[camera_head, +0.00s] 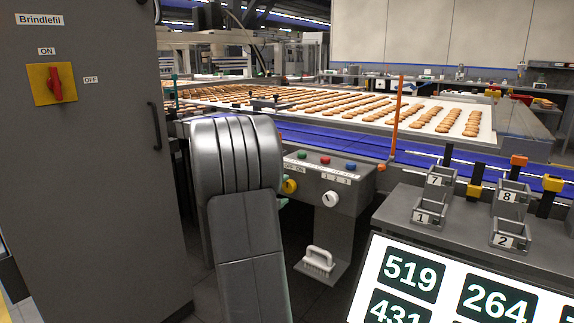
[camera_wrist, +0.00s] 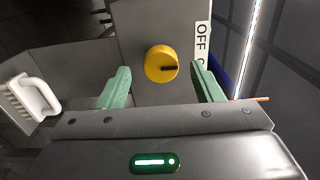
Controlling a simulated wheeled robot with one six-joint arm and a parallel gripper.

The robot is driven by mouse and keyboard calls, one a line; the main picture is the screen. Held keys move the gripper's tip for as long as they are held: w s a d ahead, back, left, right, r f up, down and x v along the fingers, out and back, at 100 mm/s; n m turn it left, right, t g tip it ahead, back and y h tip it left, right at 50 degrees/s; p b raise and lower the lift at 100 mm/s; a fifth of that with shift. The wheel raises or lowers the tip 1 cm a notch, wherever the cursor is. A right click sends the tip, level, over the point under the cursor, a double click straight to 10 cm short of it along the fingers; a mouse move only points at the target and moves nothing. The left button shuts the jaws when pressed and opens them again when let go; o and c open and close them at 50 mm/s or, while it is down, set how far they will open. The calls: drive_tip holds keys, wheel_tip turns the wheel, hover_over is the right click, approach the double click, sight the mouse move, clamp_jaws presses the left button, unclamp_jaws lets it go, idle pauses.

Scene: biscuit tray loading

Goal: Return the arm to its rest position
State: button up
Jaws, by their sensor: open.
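My gripper (camera_wrist: 163,85) shows in the wrist view with its two green fingers apart and nothing between them. A yellow knob (camera_wrist: 161,64) on the grey control box lies beyond the gap between the fingers, apart from them as far as I can tell. In the head view my grey arm covers the middle left and hides most of the gripper; a bit of green finger shows beside the yellow knob (camera_head: 290,186). The knob is on the left end of the control box (camera_head: 322,172).
A grey cabinet (camera_head: 95,200) with a red switch (camera_head: 55,84) stands close on the left. A conveyor with biscuits (camera_head: 440,125) runs behind. An upright orange rod (camera_head: 398,115), numbered holders (camera_head: 430,217) and a number board (camera_head: 460,285) are on the right. A white brush (camera_head: 318,260) sits low down.

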drive_tip(key=p+v, duration=0.2)
drive_tip(key=v, duration=0.9)
drive_tip(key=b+x, duration=0.3)
drive_tip(key=x, duration=1.1)
drive_tip(key=shift+s+a+r+n+p, duration=0.15)
drive_tip(key=shift+r+n+p, duration=0.2)
drive_tip(key=shift+p, duration=0.55)
drive_tip(key=shift+n+p, duration=0.5)
drive_tip(key=shift+n, duration=0.05)
drive_tip(key=n+p, duration=0.3)
drive_tip(key=p, duration=0.1)
drive_tip(key=shift+n, duration=0.4)
drive_tip(key=n+p, duration=0.3)
drive_tip(key=p, duration=0.1)
drive_tip(key=shift+f+p, duration=0.1)
drive_tip(key=shift+p, duration=0.2)
drive_tip(key=n+p, duration=0.4)
drive_tip(key=p, duration=0.1)
drive_tip(key=n+p, duration=0.3)
drive_tip(key=p, duration=0.2)
drive_tip(key=shift+n, duration=0.4)
drive_tip(key=shift+f+n+p, duration=0.1)
drive_tip(key=shift+n+p, duration=0.7)
drive_tip(key=shift+p, duration=0.35)
